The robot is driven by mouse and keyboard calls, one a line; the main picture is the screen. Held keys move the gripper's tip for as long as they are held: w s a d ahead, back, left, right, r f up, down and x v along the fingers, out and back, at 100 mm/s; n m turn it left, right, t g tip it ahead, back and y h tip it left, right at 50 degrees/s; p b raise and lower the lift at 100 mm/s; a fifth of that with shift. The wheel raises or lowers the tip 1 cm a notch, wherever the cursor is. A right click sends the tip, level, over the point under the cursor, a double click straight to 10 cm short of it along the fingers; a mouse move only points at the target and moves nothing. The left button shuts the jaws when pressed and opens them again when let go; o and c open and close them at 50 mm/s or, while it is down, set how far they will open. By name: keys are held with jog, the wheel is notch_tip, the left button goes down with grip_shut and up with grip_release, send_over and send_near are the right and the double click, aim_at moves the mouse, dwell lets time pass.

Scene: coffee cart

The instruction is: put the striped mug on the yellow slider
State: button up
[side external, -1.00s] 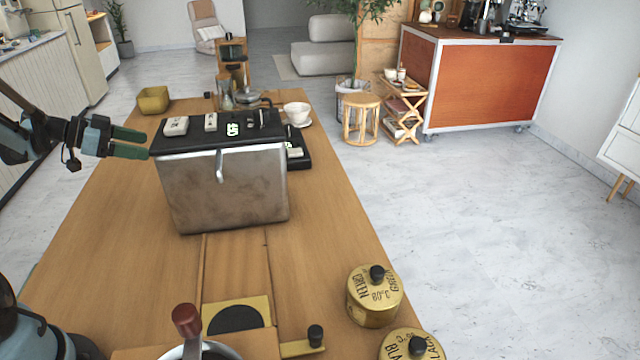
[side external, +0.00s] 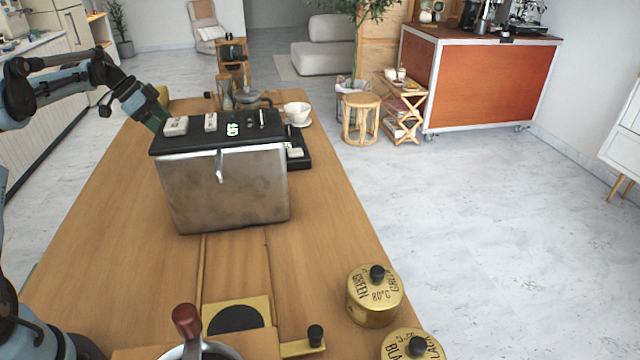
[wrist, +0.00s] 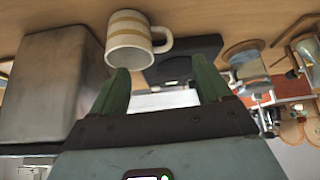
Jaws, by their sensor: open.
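The striped mug (wrist: 128,42), cream with yellow bands, shows in the wrist view just beyond my finger tips, its handle to the right. In the side view it does not show; the metal box seems to hide it. My gripper (wrist: 162,75) is open, with green fingers apart and nothing between them. In the side view its fingers (side external: 156,120) point down behind the box's far left corner, partly hidden. A yellow plate with a dark round pad (side external: 236,318), seemingly the yellow slider, lies at the near end of the table, empty.
The metal box (side external: 222,188) stands mid-table between my gripper and the yellow plate; it also shows close at left in the wrist view (wrist: 55,80). A white cup (side external: 297,112) stands behind it. Gold canisters (side external: 374,297) stand near right. The table's left side is clear.

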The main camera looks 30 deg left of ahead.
jog(key=shift+m+g+y, duration=0.4)
jog(key=shift+g+y, duration=0.2)
jog(key=shift+g, duration=0.3)
jog(key=w+d+f, duration=0.1)
jog(key=w+f, duration=0.1)
jog(key=f, duration=0.1)
jog(key=w+d+f, duration=0.1)
jog(key=f, duration=0.1)
jog(key=shift+w+d, duration=0.35)
jog(key=shift+w, duration=0.05)
jog(key=shift+s+x, duration=0.15)
jog(key=shift+x, duration=1.2)
jog(key=shift+s+x, duration=0.15)
jog(key=shift+x, duration=1.2)
grip_shut()
